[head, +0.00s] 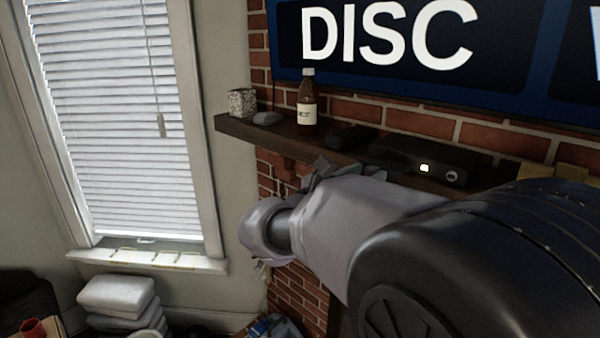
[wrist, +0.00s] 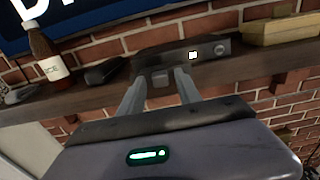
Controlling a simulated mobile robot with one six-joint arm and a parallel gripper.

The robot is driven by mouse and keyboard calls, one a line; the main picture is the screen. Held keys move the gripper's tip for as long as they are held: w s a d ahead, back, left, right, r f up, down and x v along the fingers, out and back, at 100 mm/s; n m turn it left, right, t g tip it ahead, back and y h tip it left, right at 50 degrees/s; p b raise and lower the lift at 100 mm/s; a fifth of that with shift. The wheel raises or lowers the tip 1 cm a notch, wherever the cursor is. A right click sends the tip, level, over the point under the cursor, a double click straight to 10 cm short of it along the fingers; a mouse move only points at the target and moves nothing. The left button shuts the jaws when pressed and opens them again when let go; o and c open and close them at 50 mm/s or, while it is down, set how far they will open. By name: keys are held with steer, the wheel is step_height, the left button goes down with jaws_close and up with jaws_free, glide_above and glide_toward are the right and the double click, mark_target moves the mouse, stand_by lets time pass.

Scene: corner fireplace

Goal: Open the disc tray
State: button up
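A dark disc player (head: 437,163) lies on the brick mantel shelf, with a small lit white square (head: 424,168) and a round knob (head: 453,177) on its front. The player also shows in the wrist view (wrist: 207,51). My gripper (wrist: 158,86) is in front of the left part of the player, its two grey fingers apart. A small grey block shows between the fingertips; I cannot tell whether it is part of the disc tray, or whether the fingers touch it. In the head view my arm hides most of the gripper and the player's lower left front.
The dark mantel shelf (head: 240,127) also holds a brown bottle (head: 307,106), a speckled cup (head: 242,102) and a small dark box (head: 350,136). A yellowish block (wrist: 280,31) is right of the player. A large blue sign (head: 420,45) hangs above.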

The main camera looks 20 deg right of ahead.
steer(key=shift+a, duration=0.1)
steer(key=v, duration=1.7)
steer(key=shift+s+a, duration=0.1)
steer(key=shift+s, duration=0.05)
